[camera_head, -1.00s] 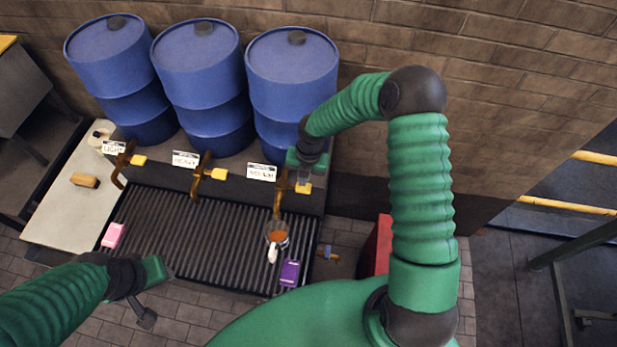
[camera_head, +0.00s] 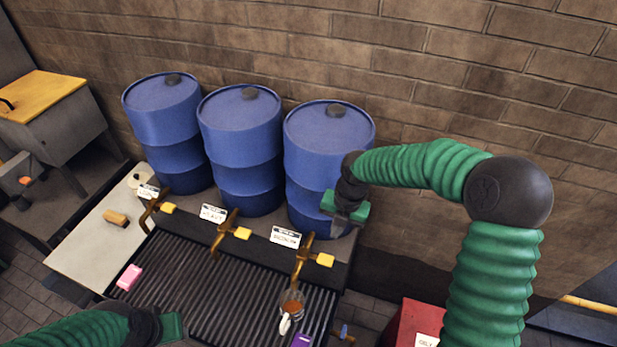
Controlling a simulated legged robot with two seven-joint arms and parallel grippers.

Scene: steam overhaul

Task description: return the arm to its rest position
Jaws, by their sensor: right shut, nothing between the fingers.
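My right arm is green and ribbed and comes in from the right in the head view. Its gripper (camera_head: 343,226) is shut and empty, in front of the lower part of the right blue barrel (camera_head: 325,150), above and right of that barrel's yellow-handled tap (camera_head: 325,260). My left gripper (camera_head: 172,328) is at the lower left edge, over the near side of the grate. Its fingers are cut off by the bottom of the picture, so its opening is hidden. Neither arm is seen holding anything.
Two more blue barrels (camera_head: 238,145) stand left, with labelled taps below. A slatted grate (camera_head: 215,290) holds a glass mug of amber liquid (camera_head: 291,305), a pink block (camera_head: 130,277) and a purple block (camera_head: 301,340). A red box (camera_head: 405,325) stands right. A brick wall is behind.

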